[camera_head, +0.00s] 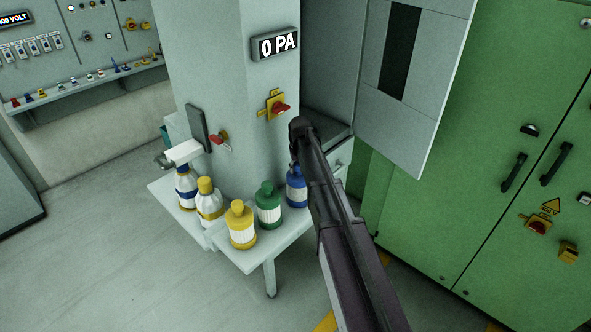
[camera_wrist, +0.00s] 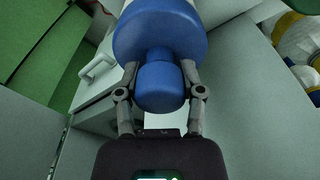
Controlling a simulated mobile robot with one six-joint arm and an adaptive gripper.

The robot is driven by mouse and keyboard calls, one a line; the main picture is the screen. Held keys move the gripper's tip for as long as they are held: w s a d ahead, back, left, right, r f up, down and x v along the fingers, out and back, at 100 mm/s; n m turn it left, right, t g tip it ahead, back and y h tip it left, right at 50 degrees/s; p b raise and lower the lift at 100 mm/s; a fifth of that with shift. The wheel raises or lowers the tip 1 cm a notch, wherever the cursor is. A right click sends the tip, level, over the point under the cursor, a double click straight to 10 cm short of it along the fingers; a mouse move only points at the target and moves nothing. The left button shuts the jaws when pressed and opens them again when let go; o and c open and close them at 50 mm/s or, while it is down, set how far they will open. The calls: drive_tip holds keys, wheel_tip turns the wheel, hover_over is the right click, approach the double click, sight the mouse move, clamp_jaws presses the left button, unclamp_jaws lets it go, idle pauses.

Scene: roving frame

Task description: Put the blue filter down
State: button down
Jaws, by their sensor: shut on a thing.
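The blue filter is a bottle with a blue cap, blue shoulder and white band. In the head view the blue filter (camera_head: 297,194) is upright at the right end of a row of bottles, partly hidden by my arm. I cannot tell whether its base touches the white table (camera_head: 246,260). In the wrist view the blue filter (camera_wrist: 160,35) fills the top middle. My gripper (camera_wrist: 160,80) is shut on its neck, one finger on each side of the cap.
An open cabinet door (camera_head: 425,110) and green cabinets (camera_head: 470,190) are at right.

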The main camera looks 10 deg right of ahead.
drive_tip(key=shift+f, duration=0.15)
drive_tip(key=shift+c, duration=1.1)
unclamp_jaws()
drive_tip(key=shift+r, duration=0.2)
drive_tip(key=r+p, duration=0.4)
drive_tip(key=s+r+p, duration=0.1)
drive_tip(key=r+p, duration=0.7)
drive_tip(key=shift+s, duration=0.25)
drive_tip(key=shift+s, duration=0.15)
drive_tip(key=s+a+g, duration=0.1)
drive_tip(key=s, duration=2.7)
drive_tip(key=shift+a+f, duration=0.1)
